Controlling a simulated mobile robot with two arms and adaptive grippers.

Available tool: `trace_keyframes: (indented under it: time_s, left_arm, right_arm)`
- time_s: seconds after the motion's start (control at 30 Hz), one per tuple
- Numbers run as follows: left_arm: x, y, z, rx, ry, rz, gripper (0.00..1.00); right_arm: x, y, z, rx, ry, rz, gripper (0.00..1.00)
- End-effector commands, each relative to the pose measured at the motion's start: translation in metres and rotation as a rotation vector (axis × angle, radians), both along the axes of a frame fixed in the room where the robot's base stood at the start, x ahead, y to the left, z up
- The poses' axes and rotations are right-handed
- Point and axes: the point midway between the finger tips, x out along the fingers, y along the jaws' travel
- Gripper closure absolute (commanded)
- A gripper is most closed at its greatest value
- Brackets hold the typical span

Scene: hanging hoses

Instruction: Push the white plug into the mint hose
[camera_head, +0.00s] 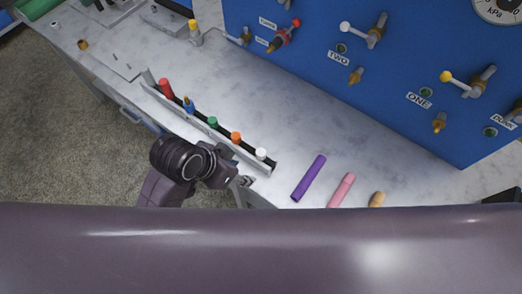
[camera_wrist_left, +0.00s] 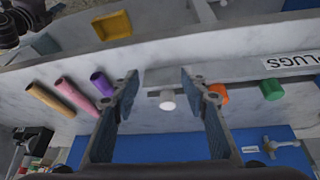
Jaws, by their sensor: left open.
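The white plug (camera_head: 261,154) stands at the near right end of the plug rack (camera_head: 184,120). My left gripper (camera_head: 245,181) is just in front of that rack end. In the left wrist view my left gripper (camera_wrist_left: 158,78) is open, and the white plug (camera_wrist_left: 167,100) shows between its two fingers, with no visible contact. I do not make out a mint hose in either view. Dark mechanical parts at the top left of the left wrist view look like my right gripper (camera_wrist_left: 28,14), but its fingers are unclear.
Red (camera_head: 166,88), blue (camera_head: 189,104), green (camera_head: 212,121) and orange (camera_head: 236,137) plugs share the rack. Purple (camera_head: 309,178), pink (camera_head: 341,190) and tan (camera_head: 377,200) pieces lie on the bench to the right. The blue panel (camera_head: 300,65) with valves stands behind. Bench between rack and panel is clear.

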Motion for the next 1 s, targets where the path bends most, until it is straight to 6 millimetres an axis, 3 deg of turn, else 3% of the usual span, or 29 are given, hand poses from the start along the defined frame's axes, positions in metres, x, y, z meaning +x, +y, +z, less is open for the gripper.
trace_keyframes:
  time_s: [0.2,0.4,0.53,0.7,1.0]
  left_arm:
    - [0.018,-0.054,0.021,0.019,-0.061,-0.344,0.59]
    - [0.029,-0.087,0.036,0.125,-0.107,-0.763,0.59]
    - [0.039,-0.086,0.042,0.238,-0.105,-1.023,0.59]
    - [0.055,-0.067,0.049,0.377,-0.067,-1.258,0.59]
    - [0.068,-0.046,0.052,0.472,-0.015,-1.399,0.59]
  right_arm:
    - [0.009,0.001,0.001,0.002,-0.013,0.0,0.6]
    - [0.009,0.001,0.002,0.002,-0.013,0.0,0.6]
    - [0.008,0.001,0.002,0.002,-0.012,0.0,0.6]
    - [0.008,0.001,0.002,0.001,-0.011,0.0,0.6]
    - [0.007,0.001,0.004,0.001,-0.009,0.0,0.6]
